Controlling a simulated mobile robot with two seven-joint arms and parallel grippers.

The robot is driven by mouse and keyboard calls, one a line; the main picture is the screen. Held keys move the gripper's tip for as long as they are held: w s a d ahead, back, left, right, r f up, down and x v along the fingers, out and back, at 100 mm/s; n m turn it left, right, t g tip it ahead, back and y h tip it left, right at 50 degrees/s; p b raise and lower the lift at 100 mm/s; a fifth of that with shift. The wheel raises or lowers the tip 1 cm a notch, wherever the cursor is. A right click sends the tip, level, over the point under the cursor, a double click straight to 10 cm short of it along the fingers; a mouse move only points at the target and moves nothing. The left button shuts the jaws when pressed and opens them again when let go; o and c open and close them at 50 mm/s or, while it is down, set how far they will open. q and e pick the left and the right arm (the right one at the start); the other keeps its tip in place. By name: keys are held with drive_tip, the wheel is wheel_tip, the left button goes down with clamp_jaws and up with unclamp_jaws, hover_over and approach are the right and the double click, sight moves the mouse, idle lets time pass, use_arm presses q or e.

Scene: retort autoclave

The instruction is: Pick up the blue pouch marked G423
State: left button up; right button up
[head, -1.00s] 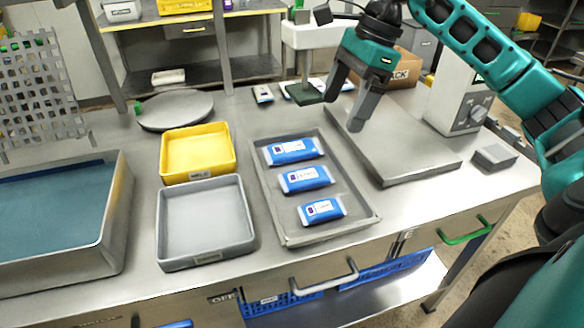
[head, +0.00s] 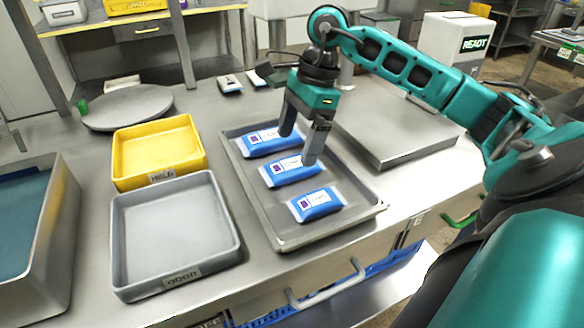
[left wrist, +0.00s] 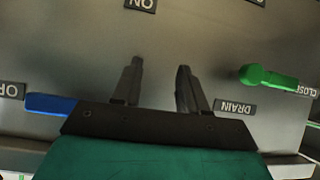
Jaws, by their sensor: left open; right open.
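Three blue pouches with white labels lie in a row in a grey metal tray (head: 262,208): a far pouch (head: 262,142), a middle pouch (head: 284,171) and a near pouch (head: 316,204). Their label print is too small to read, so I cannot tell which is G423. My right gripper (head: 298,150) is open and points down over the tray, its fingers around the far and middle pouches in the picture; I cannot tell whether it touches either. My left gripper (left wrist: 155,85) is open and empty in the left wrist view, in front of a metal panel.
A yellow bin (head: 160,178) marked HOLD and a grey bin (head: 172,278) marked GOOD stand left of the tray. A flat metal plate (head: 395,145) lies right of it. In the left wrist view, the panel has a green handle (left wrist: 280,79) and a blue handle (left wrist: 50,104).

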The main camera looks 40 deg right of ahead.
sight(293, 163)
drive_tip(key=x, duration=0.5)
drive_tip(key=shift+s+d+f, duration=0.1)
drive_tip(key=shift+d+f, duration=0.05)
drive_tip(key=shift+d, duration=0.05)
drive_tip(key=shift+c, duration=0.2)
drive_tip(key=c, duration=1.1)
drive_tip(key=shift+c, duration=0.2)
